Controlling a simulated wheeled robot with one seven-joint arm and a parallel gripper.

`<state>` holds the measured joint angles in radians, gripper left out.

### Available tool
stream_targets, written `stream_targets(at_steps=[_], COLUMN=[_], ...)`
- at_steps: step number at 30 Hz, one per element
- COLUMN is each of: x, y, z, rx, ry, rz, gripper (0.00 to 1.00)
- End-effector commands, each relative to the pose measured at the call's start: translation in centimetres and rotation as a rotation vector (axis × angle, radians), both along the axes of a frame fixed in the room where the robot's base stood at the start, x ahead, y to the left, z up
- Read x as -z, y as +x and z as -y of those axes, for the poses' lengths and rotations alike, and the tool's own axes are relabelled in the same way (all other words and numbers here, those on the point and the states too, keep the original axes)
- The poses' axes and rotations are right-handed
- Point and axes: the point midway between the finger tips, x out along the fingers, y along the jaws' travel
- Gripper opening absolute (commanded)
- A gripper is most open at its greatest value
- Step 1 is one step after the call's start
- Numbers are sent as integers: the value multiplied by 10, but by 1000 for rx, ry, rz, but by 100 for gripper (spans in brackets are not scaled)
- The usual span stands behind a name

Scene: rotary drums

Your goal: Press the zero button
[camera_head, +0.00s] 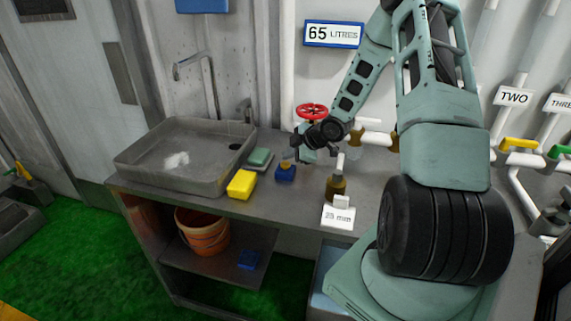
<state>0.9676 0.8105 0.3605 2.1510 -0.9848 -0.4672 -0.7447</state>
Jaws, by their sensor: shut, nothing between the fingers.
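I cannot make out a label reading zero on anything in the head camera view. My gripper (292,156) is shut and empty, just above this block. I cannot tell whether its tips touch the yellow top. My gripper and wrist partly hide the counter and wall behind them.
A yellow block (241,184) and a green block (259,158) lie beside the sink (140,158). A brown bottle (337,187) stands behind a white measurement card (338,217). A red valve wheel (311,111) is close behind my wrist. An orange bucket (203,236) is on the lower shelf.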

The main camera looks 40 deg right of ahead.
Motion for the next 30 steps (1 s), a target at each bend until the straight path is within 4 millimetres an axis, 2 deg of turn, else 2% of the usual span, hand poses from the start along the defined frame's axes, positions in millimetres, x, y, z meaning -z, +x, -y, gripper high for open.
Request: stream_targets(at_steps=[30], x=[9], y=[0], z=[0], rx=[0], ry=[0], rz=[0], gripper=[0])
